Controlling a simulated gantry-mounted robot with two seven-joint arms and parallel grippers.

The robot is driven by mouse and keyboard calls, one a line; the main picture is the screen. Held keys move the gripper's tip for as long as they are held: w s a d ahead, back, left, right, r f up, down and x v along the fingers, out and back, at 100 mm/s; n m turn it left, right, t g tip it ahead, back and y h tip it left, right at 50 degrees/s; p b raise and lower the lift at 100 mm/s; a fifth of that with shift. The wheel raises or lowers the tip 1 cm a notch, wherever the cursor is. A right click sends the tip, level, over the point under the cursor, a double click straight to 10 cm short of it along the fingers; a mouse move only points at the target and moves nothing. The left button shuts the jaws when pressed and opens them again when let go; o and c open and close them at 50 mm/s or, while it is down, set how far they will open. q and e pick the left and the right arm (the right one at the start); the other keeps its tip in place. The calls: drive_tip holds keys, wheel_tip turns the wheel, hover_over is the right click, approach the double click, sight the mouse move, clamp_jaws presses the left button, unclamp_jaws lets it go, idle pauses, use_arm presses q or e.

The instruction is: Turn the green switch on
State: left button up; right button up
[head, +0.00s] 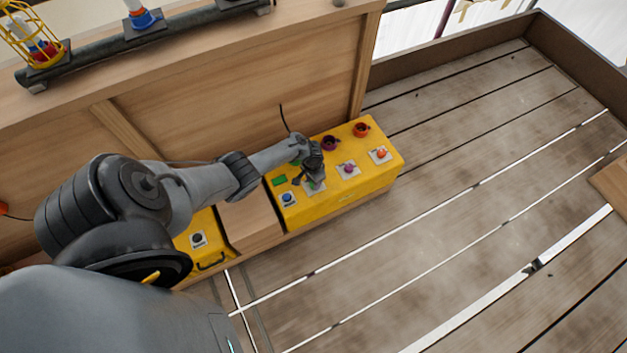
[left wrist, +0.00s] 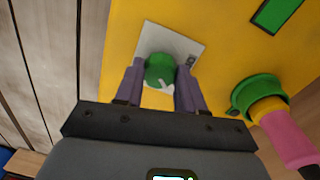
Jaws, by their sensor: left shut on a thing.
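The green switch (left wrist: 160,68) is a round green knob with a white mark, on a pale square plate (left wrist: 184,42) in the left wrist view. The plate is fixed to the top of the yellow box (head: 352,193). My left gripper (head: 312,176) reaches down to the box in the head view and hides most of the switch there. In the left wrist view its two purple-grey fingers stand either side of the knob, shut on it. My right gripper is in neither view.
On the same box are a purple switch (head: 348,168), an orange switch (head: 381,153), a blue button (head: 288,198) and coloured sockets such as the red one (head: 361,129). A wooden wall (head: 230,100) stands behind. The plank floor (head: 470,200) to the right is clear.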

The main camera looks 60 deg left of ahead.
use_arm(q)
drive_tip(key=m, duration=0.4)
drive_tip(key=shift+a+m, duration=0.1)
drive_tip(key=shift+m, duration=0.3)
drive_tip(key=m+b, duration=0.1)
drive_tip(key=m, duration=0.2)
drive_tip(key=shift+m+g, duration=0.3)
drive_tip(key=shift+m, duration=0.8)
drive_tip(key=shift+b, duration=0.3)
drive_tip(key=o, duration=1)
drive_tip(key=shift+o, duration=0.2)
drive_tip(key=shift+w, duration=0.1)
